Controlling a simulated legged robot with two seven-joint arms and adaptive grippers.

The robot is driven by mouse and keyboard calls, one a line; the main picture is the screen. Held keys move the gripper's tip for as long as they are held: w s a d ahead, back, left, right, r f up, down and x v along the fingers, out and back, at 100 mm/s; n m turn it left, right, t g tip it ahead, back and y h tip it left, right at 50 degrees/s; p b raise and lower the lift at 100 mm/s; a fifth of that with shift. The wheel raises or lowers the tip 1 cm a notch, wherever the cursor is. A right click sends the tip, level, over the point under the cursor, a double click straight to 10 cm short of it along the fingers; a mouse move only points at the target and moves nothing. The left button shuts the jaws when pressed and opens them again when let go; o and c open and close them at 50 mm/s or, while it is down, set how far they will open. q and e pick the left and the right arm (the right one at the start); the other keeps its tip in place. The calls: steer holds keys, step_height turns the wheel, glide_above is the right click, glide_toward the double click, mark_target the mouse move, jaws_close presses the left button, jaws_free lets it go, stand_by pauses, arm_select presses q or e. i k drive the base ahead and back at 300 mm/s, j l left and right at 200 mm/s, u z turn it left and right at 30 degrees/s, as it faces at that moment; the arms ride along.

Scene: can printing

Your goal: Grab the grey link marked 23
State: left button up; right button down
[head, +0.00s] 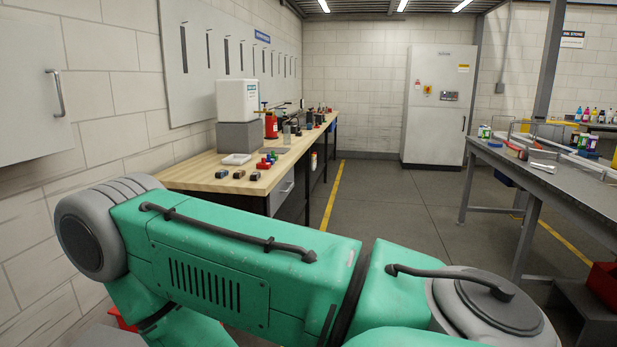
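I see no grey link and no mark 23 in the head view. Neither of my grippers is in view. A large green jointed housing with grey round ends and dark handles fills the lower part of the head view and hides what is behind it. I cannot tell whether it is part of me. Small items on the wooden workbench (205,172) and on the grey table (595,200) are too small to read.
A white box on a grey block (240,136), a red canister (271,127) and a white tray (237,159) stand on the workbench. A pale cabinet (436,125) stands at the back. The grey floor (391,205) between bench and table is clear.

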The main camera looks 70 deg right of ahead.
mark_target(253, 176)
steer(key=z, duration=1.85)
steer(key=i+l, duration=0.2)
steer(key=i, duration=0.25)
steer(key=i+l, duration=0.2)
steer(key=i, duration=0.3)
